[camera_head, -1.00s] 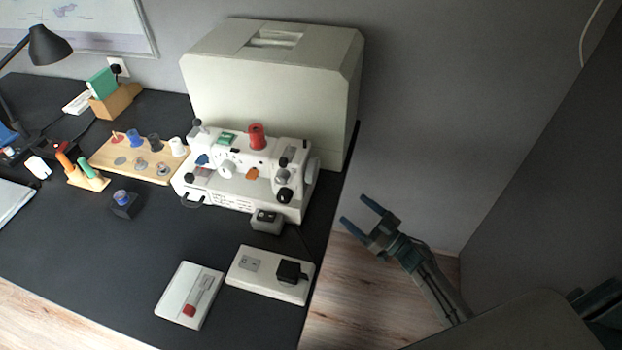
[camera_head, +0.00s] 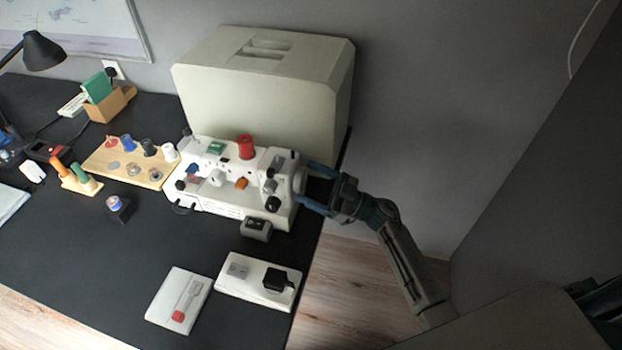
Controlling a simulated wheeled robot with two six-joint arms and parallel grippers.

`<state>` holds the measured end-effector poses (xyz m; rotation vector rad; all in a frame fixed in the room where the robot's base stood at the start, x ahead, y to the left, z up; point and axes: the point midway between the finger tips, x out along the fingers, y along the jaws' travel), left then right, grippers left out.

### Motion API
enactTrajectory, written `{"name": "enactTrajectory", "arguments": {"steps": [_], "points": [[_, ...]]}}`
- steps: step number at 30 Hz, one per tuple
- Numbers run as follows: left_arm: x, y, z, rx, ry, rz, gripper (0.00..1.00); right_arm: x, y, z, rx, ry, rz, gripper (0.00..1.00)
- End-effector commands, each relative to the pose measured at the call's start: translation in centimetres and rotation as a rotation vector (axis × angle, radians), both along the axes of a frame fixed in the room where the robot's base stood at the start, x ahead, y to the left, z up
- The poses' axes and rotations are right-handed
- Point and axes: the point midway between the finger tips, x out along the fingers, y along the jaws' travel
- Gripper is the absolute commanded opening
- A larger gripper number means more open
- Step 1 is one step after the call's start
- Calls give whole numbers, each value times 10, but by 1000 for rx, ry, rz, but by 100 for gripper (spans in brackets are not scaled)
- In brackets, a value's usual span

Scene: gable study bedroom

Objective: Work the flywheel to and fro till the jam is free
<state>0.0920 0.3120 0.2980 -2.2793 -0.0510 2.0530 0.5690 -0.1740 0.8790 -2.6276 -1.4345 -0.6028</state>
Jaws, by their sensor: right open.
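The white sewing machine (camera_head: 222,203) stands near the right edge of the dark table, with a red thread spool (camera_head: 246,147) on top. Its flywheel (camera_head: 301,180) is the pale disc on the machine's right end, partly hidden by my gripper. My right gripper (camera_head: 312,184) is open at that end, one finger behind the flywheel and one in front of it. I cannot tell whether the fingers touch it. My left gripper is not in view.
A large pale case (camera_head: 262,90) stands close behind the machine. A power strip (camera_head: 257,283) with a black plug and a white switch plate (camera_head: 178,301) lie in front. A wooden spool rack (camera_head: 130,164) is to the left. Floor is free right of the table.

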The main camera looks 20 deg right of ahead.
Motion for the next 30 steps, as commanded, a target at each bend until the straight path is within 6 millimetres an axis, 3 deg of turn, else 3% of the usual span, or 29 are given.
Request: {"name": "enactTrajectory", "arguments": {"steps": [11, 18, 30], "points": [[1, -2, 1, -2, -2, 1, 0, 3, 5, 1, 1, 1, -1, 77], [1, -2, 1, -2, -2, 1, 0, 3, 4, 1, -1, 1, -1, 34], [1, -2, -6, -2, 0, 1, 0, 3, 4, 0, -45, -65, -1, 34]]}}
